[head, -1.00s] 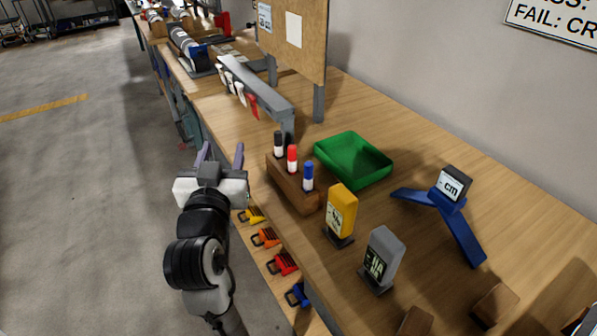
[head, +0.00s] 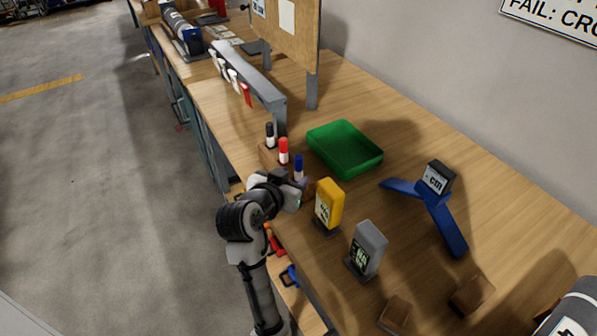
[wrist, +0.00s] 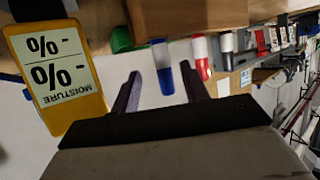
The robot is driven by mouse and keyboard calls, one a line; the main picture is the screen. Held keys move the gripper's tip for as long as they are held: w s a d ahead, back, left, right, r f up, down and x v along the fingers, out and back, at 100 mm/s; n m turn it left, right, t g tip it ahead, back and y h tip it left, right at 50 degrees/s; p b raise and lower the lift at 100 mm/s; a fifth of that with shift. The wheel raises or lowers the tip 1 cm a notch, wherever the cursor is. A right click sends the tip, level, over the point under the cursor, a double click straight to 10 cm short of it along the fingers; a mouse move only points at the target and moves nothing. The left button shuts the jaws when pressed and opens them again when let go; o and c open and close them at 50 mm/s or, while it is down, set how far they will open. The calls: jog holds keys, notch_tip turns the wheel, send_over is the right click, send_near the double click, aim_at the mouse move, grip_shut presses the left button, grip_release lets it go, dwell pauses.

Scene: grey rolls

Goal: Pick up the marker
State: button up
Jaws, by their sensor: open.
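Black (head: 269,135), red (head: 283,151) and blue (head: 298,167) markers stand in a row in a wooden block (head: 268,158) at the bench's front edge. My gripper (wrist: 161,72) is open and empty, close to the blue marker. In the wrist view the blue marker (wrist: 160,66) shows between the fingertips, apart from both fingers. The red marker (wrist: 202,58) shows just beyond the right finger, and the black marker (wrist: 227,46) is farther right. In the head view my wrist covers part of the block and my fingers are mostly hidden.
A yellow moisture meter (head: 329,203) stands close beside my gripper; its face fills the left of the wrist view (wrist: 60,78). A grey meter (head: 367,249), a green tray (head: 345,147) and a blue stand (head: 431,200) are also on the bench. Bare bench lies behind the tray.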

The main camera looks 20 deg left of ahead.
aim_at(297, 174)
jog(key=p+x, duration=0.1)
jog(key=x, duration=0.1)
jog(key=p+x, duration=0.1)
jog(key=x, duration=0.2)
jog(key=shift+a+f, duration=0.15)
jog(key=shift+f, duration=0.15)
jog(key=shift+c, duration=0.2)
grip_shut()
